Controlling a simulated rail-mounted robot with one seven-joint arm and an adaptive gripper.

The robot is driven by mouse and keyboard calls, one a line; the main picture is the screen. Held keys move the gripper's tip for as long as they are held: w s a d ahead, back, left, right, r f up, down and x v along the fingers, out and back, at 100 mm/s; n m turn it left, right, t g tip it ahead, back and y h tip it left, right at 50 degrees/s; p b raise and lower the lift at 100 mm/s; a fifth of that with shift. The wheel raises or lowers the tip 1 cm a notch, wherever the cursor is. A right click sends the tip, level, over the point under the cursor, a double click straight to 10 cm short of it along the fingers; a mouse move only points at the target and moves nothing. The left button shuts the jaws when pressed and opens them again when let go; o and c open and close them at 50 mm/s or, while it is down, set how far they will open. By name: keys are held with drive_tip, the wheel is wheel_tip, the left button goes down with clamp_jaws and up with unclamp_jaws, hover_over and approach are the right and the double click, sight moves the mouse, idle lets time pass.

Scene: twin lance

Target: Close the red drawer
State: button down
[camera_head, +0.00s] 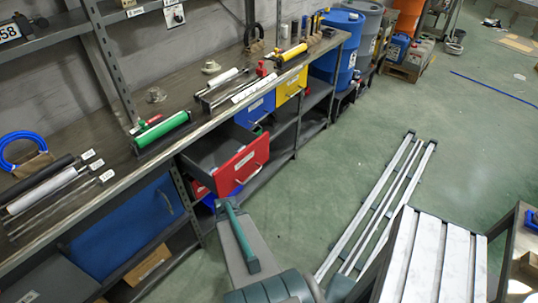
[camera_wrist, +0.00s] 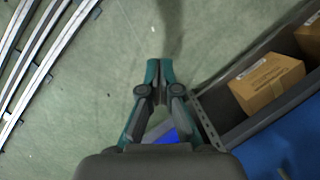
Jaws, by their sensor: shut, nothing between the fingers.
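The red drawer (camera_head: 240,168) under the workbench is pulled out. Its red front has a white label and a light handle, and its grey inside shows from above. My arm rises at the bottom centre of the head view, in front of the bench and near the drawer; I cannot make out the gripper there. In the wrist view my gripper (camera_wrist: 160,66) is shut and empty, with its fingertips together over the green floor. The red drawer is not recognisable in the wrist view.
A blue drawer (camera_head: 255,108) and a yellow drawer (camera_head: 291,86) sit farther along the bench. Metal rails (camera_head: 384,200) lie on the floor to the right. A cardboard box (camera_wrist: 267,82) sits on a low shelf in the wrist view. Open floor lies before the bench.

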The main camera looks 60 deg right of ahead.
drive_tip(key=s+d+r+m+t+h+b, duration=0.15)
drive_tip(key=d+r+m, duration=0.25)
drive_tip(key=d, duration=0.4)
drive_tip(key=d+r+m+t, duration=0.2)
drive_tip(key=d+r+m, duration=0.2)
drive_tip(key=d, duration=0.4)
drive_tip(key=s+d+r+m+t+h+b, duration=0.15)
drive_tip(key=d+r+m, duration=0.25)
drive_tip(key=d, duration=0.4)
drive_tip(key=s+d+r+m+t+h, duration=0.1)
drive_tip(key=s+d+r+m+t, duration=0.1)
drive_tip(key=d+r+m, duration=0.45)
drive_tip(key=s+d+r+m+t+h, duration=0.1)
drive_tip(key=s+d+r+m+t, duration=0.2)
drive_tip(key=d+r+m, duration=0.3)
drive_tip(key=m+p, duration=0.2)
drive_tip(key=m, duration=0.2)
approach(264, 153)
drive_tip(key=shift+n, duration=0.25)
drive_tip(key=x, duration=0.3)
drive_tip(key=s+x, duration=0.1)
drive_tip(key=x, duration=0.1)
drive_tip(key=shift+w+d+f, duration=0.1)
drive_tip(key=shift+w+f, duration=0.1)
drive_tip(key=shift+f, duration=0.3)
drive_tip(key=shift+w+d, duration=0.1)
drive_tip(key=shift+w, duration=0.6)
